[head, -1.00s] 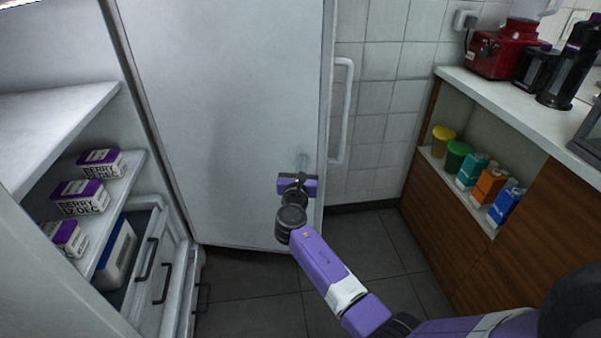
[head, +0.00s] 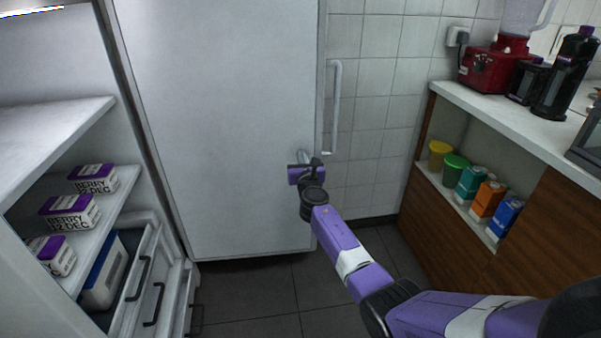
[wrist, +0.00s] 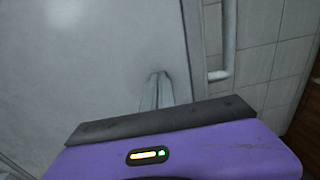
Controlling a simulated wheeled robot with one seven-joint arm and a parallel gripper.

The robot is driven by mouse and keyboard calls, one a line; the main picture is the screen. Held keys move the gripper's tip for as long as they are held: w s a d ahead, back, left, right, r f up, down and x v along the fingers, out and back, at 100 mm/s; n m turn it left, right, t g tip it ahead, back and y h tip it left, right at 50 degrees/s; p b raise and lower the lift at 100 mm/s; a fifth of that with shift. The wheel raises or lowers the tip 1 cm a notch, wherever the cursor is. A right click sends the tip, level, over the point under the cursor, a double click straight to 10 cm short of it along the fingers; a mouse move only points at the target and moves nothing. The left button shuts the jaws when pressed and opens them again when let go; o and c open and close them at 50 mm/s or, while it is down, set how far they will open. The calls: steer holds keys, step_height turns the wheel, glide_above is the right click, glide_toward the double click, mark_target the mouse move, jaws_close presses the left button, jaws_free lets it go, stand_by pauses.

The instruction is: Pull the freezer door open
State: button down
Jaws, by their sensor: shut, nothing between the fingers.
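The white freezer door (head: 220,120) stands swung wide open, its plain inner face towards me. Its long upright handle (head: 336,105) shows past the door's right edge, and in the wrist view its lower end (wrist: 222,74) is to the right of my fingers. My gripper (head: 305,156) is shut and empty, in front of the door's face near the right edge, left of and below the handle's end. In the wrist view the shut fingers (wrist: 157,88) point at the door face; I cannot tell if they touch it.
The freezer's open inside is at the left, with a shelf (head: 125,190) of berry boxes (head: 70,212) and drawers (head: 150,295) below. A counter (head: 500,115) at the right holds a red blender base (head: 490,68). Its niche holds cups and cartons (head: 485,198). Grey floor lies between.

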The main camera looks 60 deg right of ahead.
steer(key=shift+t, duration=0.3)
steer(key=shift+s+d+b+x, duration=0.15)
steer(key=shift+b+x, duration=1.05)
steer(key=shift+x, duration=0.65)
steer(key=shift+s+d+b+x, duration=0.15)
steer(key=shift+b+x, duration=1)
steer(key=shift+x, duration=0.7)
steer(key=shift+a+f, duration=0.1)
steer(key=shift+a, duration=0.05)
